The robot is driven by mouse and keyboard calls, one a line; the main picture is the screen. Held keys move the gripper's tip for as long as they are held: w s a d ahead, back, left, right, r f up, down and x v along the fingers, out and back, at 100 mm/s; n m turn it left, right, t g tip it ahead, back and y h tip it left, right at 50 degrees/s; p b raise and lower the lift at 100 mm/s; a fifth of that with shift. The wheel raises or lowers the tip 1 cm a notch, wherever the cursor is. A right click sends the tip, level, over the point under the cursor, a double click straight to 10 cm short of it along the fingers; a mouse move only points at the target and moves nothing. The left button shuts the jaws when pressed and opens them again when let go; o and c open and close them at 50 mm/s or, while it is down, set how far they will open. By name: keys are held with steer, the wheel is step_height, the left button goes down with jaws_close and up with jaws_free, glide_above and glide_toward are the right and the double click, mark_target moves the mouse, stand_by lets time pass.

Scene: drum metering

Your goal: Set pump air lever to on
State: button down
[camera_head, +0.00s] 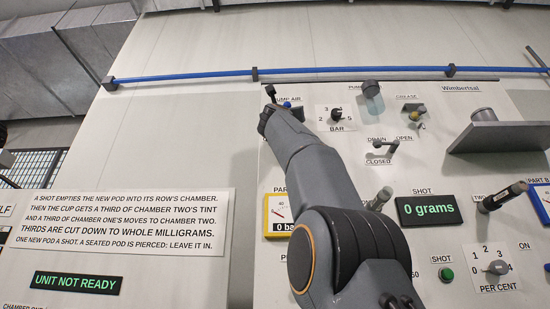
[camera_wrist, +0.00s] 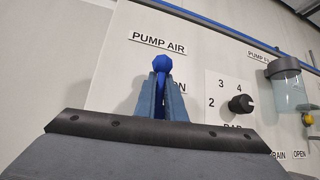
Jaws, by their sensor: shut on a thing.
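The pump air lever (camera_wrist: 162,64) is blue with a faceted knob, and it stands under the PUMP AIR label (camera_wrist: 157,45) in the wrist view. My gripper (camera_wrist: 161,85) is shut on the lever just below its knob. The fingers hide the lever's lower part and most of a label behind them, of which "ON" shows at the right. In the head view my arm reaches up to the panel's upper left and covers most of the lever. The gauge under it reads about 0 bar (camera_head: 290,226).
Right of the lever is a black BAR dial (camera_wrist: 240,104) with numbers. A clear cylinder (camera_wrist: 288,88) hangs further right. A drain handle (camera_head: 391,147), a protruding shelf (camera_head: 500,137) and a black-handled lever (camera_head: 502,196) stick out of the panel. A sign reads UNIT NOT READY (camera_head: 78,283).

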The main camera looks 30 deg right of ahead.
steer(key=shift+s+a+r, duration=0.15)
steer(key=shift+s+r, duration=0.2)
steer(key=shift+s, duration=0.1)
steer(key=c, duration=1.9)
jaws_free()
steer(key=shift+o, duration=0.2)
steer(key=shift+w, duration=0.1)
steer(key=shift+w+f, duration=0.1)
steer(key=shift+f, duration=0.1)
steer(key=shift+f, duration=0.1)
steer(key=b+v, duration=0.7)
steer(key=shift+a+f, duration=0.2)
steer(key=shift+s, duration=0.2)
